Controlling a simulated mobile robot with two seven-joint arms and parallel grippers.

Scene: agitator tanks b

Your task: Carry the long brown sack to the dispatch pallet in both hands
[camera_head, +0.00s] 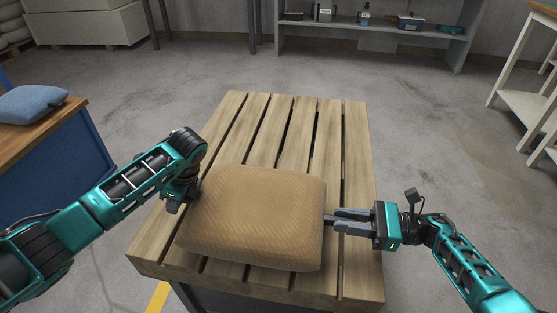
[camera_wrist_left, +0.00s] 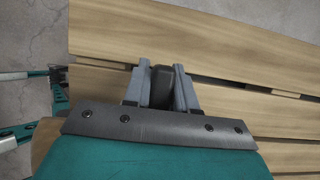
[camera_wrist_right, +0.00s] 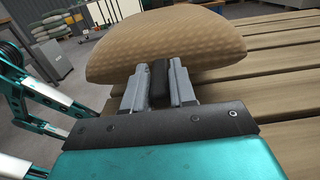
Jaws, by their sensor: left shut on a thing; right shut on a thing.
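The brown sack (camera_head: 255,215) lies flat on the wooden slatted pallet (camera_head: 355,150), near its front edge. My left gripper (camera_head: 177,200) is at the sack's left end, its fingers partly hidden. In the left wrist view its fingers are shut on a dark piece (camera_wrist_left: 162,85). My right gripper (camera_head: 335,222) is at the sack's right end. In the right wrist view its fingers are shut on a similar dark piece (camera_wrist_right: 159,82), right against the sack (camera_wrist_right: 150,45). Whether the sack touches the slats all along its underside cannot be told.
A blue sack (camera_head: 32,103) lies on a wood-topped blue bench (camera_head: 75,150) at the left. A grey shelf (camera_head: 375,35) with small items stands at the back. A white shelf table (camera_head: 530,90) stands at the right. The slats behind the brown sack are bare.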

